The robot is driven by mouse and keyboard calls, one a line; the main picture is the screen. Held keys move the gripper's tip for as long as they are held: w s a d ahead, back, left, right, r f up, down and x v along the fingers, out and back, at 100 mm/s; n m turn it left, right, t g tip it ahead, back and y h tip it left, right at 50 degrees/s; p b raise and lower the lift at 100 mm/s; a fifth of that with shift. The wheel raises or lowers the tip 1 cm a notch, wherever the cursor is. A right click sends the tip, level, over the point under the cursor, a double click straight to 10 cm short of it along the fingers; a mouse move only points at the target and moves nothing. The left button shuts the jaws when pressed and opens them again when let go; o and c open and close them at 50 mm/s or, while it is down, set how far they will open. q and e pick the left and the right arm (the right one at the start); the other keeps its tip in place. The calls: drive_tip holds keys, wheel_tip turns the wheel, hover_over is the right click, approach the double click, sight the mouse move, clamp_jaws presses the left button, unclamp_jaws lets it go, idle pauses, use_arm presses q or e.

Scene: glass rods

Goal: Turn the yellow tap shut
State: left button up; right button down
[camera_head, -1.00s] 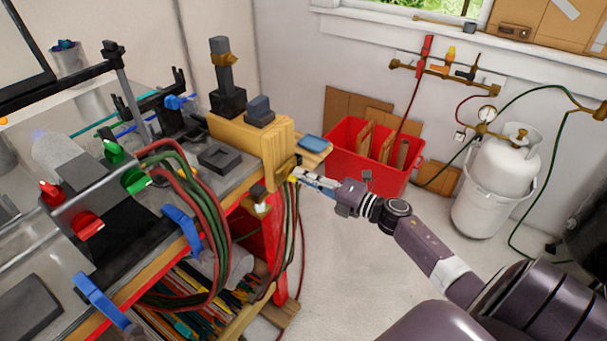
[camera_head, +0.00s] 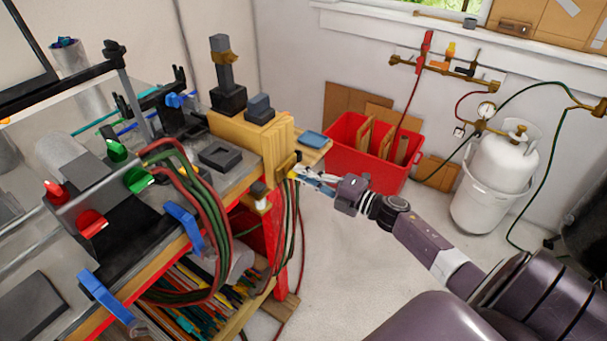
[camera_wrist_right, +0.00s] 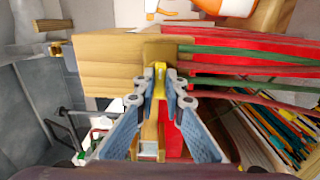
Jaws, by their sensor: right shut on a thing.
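The yellow tap (camera_wrist_right: 159,78) is a small handle on a brass fitting at the end of a wooden block (camera_wrist_right: 110,65). In the head view the tap (camera_head: 292,174) is small, at the bench's near right corner. My right gripper (camera_head: 299,172) reaches it from the right. In the wrist view my right gripper (camera_wrist_right: 161,82) has its two blue-padded fingers on either side of the yellow handle, shut on it. The tap's inner body is partly hidden by the fingers. My left gripper is not in view.
A red bin (camera_head: 352,165) and a white gas cylinder (camera_head: 503,165) stand behind my arm. A wall manifold (camera_head: 440,72) has other coloured taps.

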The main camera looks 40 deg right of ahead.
drive_tip(key=c, duration=2)
unclamp_jaws()
drive_tip(key=shift+d, duration=0.1)
drive_tip(key=v, duration=1.2)
drive_tip(key=shift+f, duration=0.1)
